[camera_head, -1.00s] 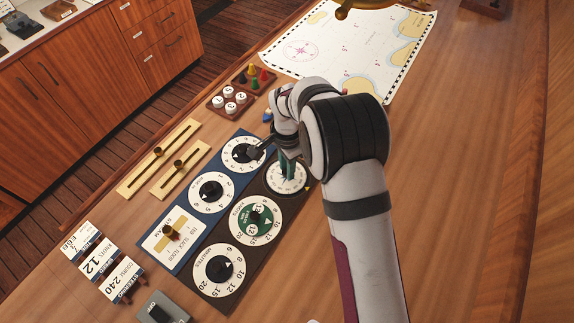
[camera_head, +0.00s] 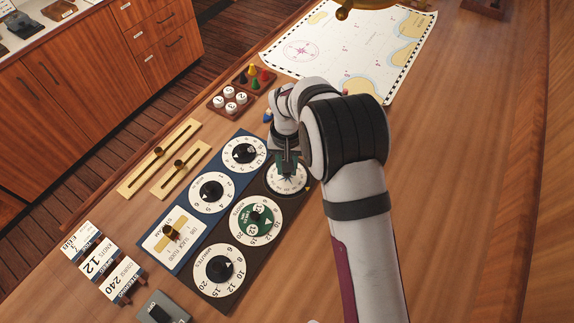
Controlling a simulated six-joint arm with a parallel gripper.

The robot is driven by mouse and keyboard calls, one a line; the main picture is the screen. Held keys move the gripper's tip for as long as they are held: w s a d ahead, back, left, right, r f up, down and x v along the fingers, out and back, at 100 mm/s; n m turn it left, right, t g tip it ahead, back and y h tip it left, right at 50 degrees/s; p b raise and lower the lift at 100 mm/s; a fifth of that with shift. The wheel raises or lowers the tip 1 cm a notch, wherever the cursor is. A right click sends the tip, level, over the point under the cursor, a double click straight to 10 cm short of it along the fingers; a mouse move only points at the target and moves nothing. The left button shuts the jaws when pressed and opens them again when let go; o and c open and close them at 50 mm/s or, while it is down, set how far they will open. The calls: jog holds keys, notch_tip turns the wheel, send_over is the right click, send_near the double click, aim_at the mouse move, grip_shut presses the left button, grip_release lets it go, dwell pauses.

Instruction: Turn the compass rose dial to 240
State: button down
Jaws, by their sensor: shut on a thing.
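The compass rose dial (camera_head: 290,188) is a white round dial with a dark star pattern, at the top of the dark panel. My gripper (camera_head: 287,170) is over it from above, shut on its middle; the fingers and wrist hide the knob and the upper part of the dial, so its setting cannot be read. A card reading "240" (camera_head: 122,279) lies among the cards at the lower left.
The dark panel also bears a green-centred dial (camera_head: 256,220) and a minutes dial (camera_head: 220,271). The blue panel beside it has a black-knobbed dial (camera_head: 213,193) and another dial (camera_head: 243,153). Brass sliders (camera_head: 180,164), a piece tray (camera_head: 240,92) and a chart (camera_head: 350,45) lie around.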

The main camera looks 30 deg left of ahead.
jog(key=n, duration=0.4)
jog(key=shift+n, duration=0.3)
jog(key=n, duration=0.4)
jog(key=shift+n, duration=0.3)
jog(key=n, duration=0.4)
jog(key=shift+s, duration=0.1)
jog(key=shift+n, duration=2)
jog(key=c, duration=0.7)
grip_release()
jog(key=shift+o, duration=0.2)
